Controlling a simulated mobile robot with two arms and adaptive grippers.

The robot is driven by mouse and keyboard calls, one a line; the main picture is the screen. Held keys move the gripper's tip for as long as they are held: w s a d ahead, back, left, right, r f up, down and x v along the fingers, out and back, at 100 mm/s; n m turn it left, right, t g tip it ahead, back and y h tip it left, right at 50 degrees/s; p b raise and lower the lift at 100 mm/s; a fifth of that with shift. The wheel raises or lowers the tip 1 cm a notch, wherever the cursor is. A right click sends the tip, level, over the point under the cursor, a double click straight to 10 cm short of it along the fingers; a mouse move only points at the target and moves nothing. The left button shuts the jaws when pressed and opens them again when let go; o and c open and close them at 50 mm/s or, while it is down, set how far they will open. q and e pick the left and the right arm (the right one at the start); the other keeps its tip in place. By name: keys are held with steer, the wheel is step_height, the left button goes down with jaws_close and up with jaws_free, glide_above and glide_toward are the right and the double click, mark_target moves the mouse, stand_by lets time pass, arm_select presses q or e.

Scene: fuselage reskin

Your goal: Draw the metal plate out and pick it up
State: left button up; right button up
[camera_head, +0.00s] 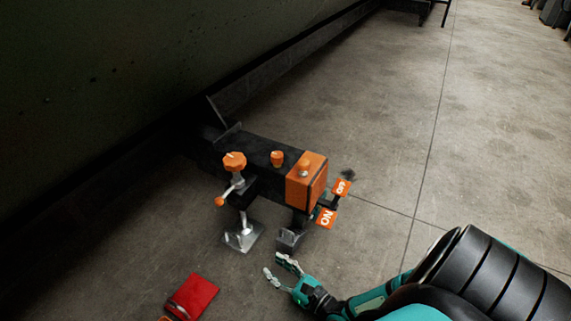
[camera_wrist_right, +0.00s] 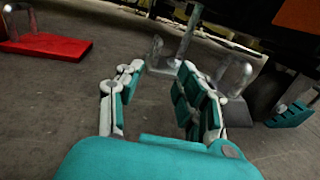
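A grey metal plate (camera_head: 242,237) lies on the floor under the foot of the jack post of a dark wheeled stand. In the right wrist view the plate (camera_wrist_right: 160,68) shows ahead between my fingers, with an upright metal handle on its left side. My right gripper (camera_head: 277,266) is open and empty, low over the floor in front of the stand, just right of and nearer than the plate. In the wrist view its fingers (camera_wrist_right: 161,80) are spread apart, and I see no contact with the plate. My left gripper is not in view.
The stand carries an orange box (camera_head: 306,180), an orange knob (camera_head: 234,162) and ON/OFF tags (camera_head: 326,218). A grey wedge (camera_head: 290,240) with a handle sits by its wheel. A red plate (camera_head: 193,296) lies nearer left. Floor to the right is clear.

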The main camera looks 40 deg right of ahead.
mark_target(241, 241)
steer(key=w+b, duration=0.1)
steer(key=w, duration=0.3)
steer(key=w+a+b, duration=0.1)
steer(key=w+b, duration=0.1)
steer(key=w, duration=0.2)
steer(key=w+b, duration=0.2)
steer(key=w, duration=0.2)
steer(key=shift+w+a+f, duration=0.15)
steer(key=shift+w+a, duration=0.05)
steer(key=shift+a, duration=0.15)
steer(key=shift+w+a+b, duration=0.1)
steer(key=shift+w+b, duration=0.2)
steer(key=shift+w, duration=0.35)
jaws_close()
